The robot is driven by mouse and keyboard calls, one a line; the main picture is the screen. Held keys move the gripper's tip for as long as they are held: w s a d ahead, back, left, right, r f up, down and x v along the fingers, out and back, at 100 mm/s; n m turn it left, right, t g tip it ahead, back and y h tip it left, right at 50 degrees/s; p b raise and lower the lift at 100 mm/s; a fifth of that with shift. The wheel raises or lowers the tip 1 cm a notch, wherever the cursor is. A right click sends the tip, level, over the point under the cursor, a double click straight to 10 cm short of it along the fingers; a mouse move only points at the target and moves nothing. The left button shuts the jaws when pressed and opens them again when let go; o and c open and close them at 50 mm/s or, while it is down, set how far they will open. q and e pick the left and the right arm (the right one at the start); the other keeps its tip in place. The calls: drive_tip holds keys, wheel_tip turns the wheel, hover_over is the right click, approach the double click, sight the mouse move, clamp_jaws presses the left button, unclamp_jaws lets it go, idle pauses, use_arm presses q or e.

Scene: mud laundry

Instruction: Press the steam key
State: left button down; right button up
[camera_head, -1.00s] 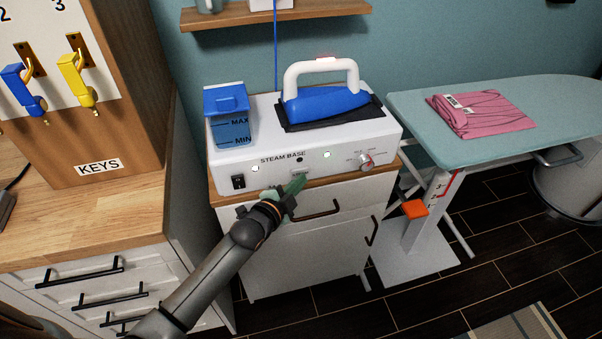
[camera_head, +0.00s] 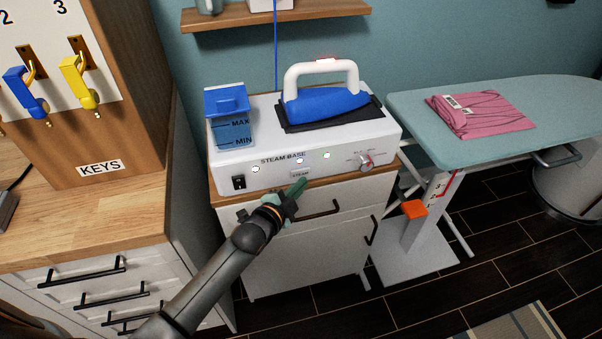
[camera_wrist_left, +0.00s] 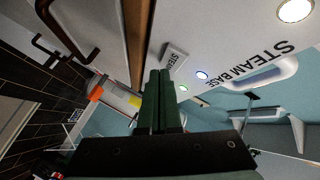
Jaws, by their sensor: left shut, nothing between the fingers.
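The steam key (camera_head: 300,174) is a small pale key labelled STEAM on the front of the white steam base (camera_head: 225,168). Above it a small indicator light (camera_head: 299,160) glows bluish white. My left gripper (camera_head: 301,182), with green fingers, is shut and empty, its tips just below the key. In the left wrist view the steam key (camera_wrist_left: 175,56) shows just beyond the closed fingertips (camera_wrist_left: 158,73); I cannot tell whether they touch. The lit indicator (camera_wrist_left: 201,75) shows there too. My right gripper is not in view.
A blue iron (camera_head: 325,104) and a blue water tank (camera_head: 230,125) sit on the base. A black switch (camera_head: 238,182) and a dial (camera_head: 366,161) flank the key. The cabinet's drawer handle (camera_head: 319,209) is beside my gripper. An ironing board (camera_head: 410,115) stands right.

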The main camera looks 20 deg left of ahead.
use_arm(q)
drive_tip(key=s+d+p, duration=0.2)
drive_tip(key=s+d, duration=0.1)
drive_tip(key=s, duration=0.2)
drive_tip(key=shift+d, duration=0.2)
